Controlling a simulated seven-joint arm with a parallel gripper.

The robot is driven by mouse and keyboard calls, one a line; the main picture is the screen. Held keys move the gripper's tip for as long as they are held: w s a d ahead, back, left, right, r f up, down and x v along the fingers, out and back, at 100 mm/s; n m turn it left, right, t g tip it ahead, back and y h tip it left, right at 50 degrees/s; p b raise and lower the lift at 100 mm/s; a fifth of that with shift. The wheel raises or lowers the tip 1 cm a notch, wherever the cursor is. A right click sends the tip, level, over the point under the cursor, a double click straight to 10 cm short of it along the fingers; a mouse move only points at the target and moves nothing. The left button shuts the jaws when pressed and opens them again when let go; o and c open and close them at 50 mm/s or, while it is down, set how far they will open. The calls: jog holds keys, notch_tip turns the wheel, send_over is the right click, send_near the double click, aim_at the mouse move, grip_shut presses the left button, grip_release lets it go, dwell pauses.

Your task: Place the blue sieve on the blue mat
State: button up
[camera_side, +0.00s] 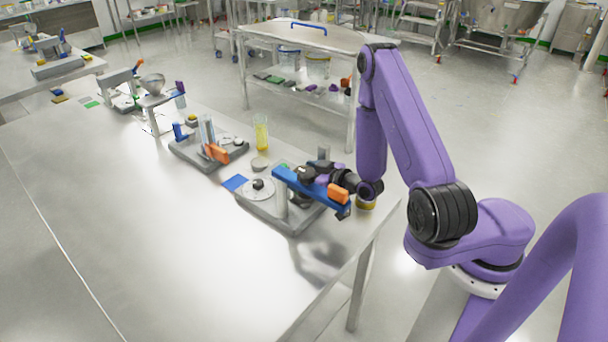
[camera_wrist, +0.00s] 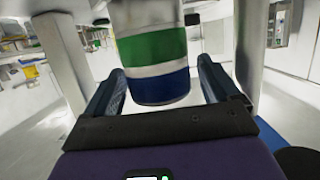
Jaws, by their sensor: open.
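In the wrist view, a stack of round banded pieces hangs upright between my fingers, with a green band (camera_wrist: 150,48) above a white band and the blue sieve (camera_wrist: 160,90) as the lowest band. My gripper (camera_wrist: 162,70) is open, with one blue-padded finger on each side of the stack; contact is not clear. In the side view, my gripper (camera_side: 310,174) is low at the grey-based apparatus near the table's right edge, and the stack is not clearly visible there. The blue mat (camera_side: 235,183) lies flat and bare on the table, just left of that apparatus.
A grey base (camera_side: 285,213) with a blue arm (camera_side: 310,189) and orange handle stands close to my gripper. Pale posts (camera_wrist: 250,45) flank the stack. The front left table is clear.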

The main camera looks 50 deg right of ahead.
jog(key=v, duration=0.7)
jog(key=shift+s, duration=0.25)
jog(key=shift+d+r, duration=0.1)
